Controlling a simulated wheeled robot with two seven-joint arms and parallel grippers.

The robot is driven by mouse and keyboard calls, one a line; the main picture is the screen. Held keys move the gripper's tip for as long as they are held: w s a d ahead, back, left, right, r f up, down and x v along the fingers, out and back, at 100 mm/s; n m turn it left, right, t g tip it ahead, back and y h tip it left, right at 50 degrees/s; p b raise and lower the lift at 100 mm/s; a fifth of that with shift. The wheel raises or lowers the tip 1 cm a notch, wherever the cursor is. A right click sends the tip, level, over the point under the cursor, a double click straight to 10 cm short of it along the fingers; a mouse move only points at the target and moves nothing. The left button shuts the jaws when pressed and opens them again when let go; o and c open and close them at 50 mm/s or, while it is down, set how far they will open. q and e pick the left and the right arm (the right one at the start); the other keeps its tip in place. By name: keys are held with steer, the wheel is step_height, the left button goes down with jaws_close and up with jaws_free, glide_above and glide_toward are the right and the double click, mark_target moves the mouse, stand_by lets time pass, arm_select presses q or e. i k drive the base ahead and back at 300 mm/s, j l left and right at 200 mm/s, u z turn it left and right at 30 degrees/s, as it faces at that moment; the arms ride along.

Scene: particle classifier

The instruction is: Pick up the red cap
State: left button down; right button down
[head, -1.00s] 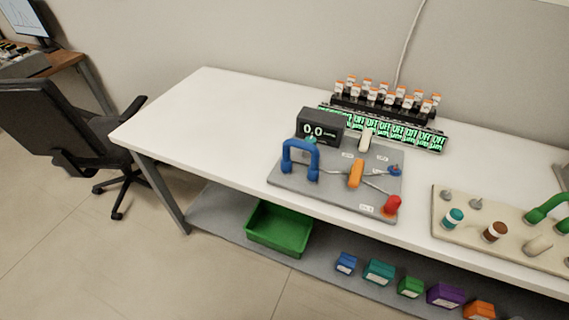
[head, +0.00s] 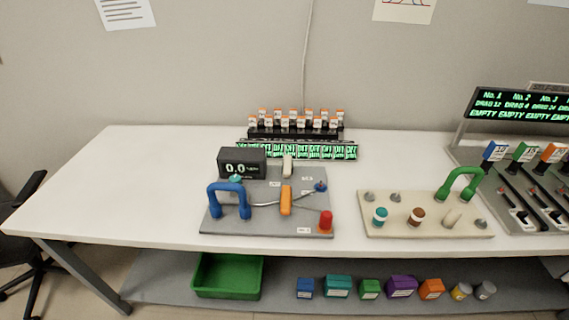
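The red cap (head: 326,219) appears to be the small red piece at the front right corner of the grey device board (head: 262,224) on the white table. It stands upright beside a small white label. The board also carries a blue handle (head: 229,200), an orange lever (head: 286,201), a small blue knob (head: 320,186) and a black display (head: 242,162) reading 0.0. Neither of my grippers is in view.
A beige board (head: 426,222) with a green handle and several pegs stands to the right. Vials in a black rack (head: 293,133) are behind. A green bin (head: 228,277) and several coloured boxes sit on the lower shelf. The table's left part is clear.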

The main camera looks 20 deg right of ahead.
mark_target(326, 216)
steer(key=z, duration=1.15)
